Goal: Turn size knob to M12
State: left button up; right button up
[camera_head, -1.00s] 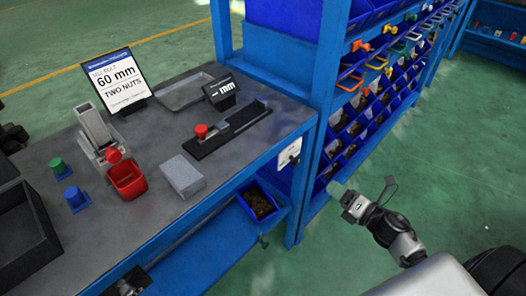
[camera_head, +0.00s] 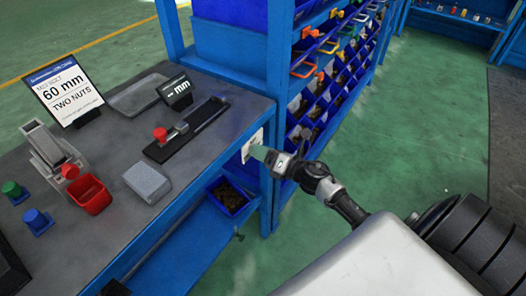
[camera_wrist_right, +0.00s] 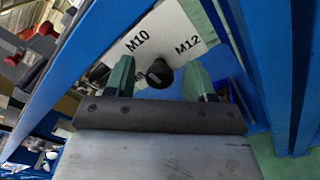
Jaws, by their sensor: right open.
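The size knob (camera_wrist_right: 158,72) is dark and round, on a white plate (camera_wrist_right: 178,22) marked M10 and M12 in the right wrist view. The M10 mark (camera_wrist_right: 138,42) is up and left of the knob, the M12 mark (camera_wrist_right: 187,45) up and right. I cannot tell which mark the knob points to. My right gripper (camera_wrist_right: 160,82) is open, with a green fingertip on either side of the knob; contact is not clear. In the head view the right gripper (camera_head: 268,155) is at the plate (camera_head: 250,142) on the bench's end and hides the knob.
The bench top (camera_head: 190,145) carries a sign (camera_head: 65,92), a small mm display (camera_head: 176,90), a red bin (camera_head: 92,194) and a grey block (camera_head: 147,182). A blue bin (camera_head: 232,197) sits on the shelf below. A blue rack post (camera_head: 280,90) stands close to my right gripper.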

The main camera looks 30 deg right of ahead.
jog(key=shift+c, duration=0.9)
jog(key=c, duration=0.7)
jog(key=shift+c, duration=0.2)
jog(key=shift+m, duration=0.5)
jog(key=shift+f+m+p, duration=0.1)
jog(key=shift+m+p, duration=3.1)
jog(key=shift+m, duration=4.2)
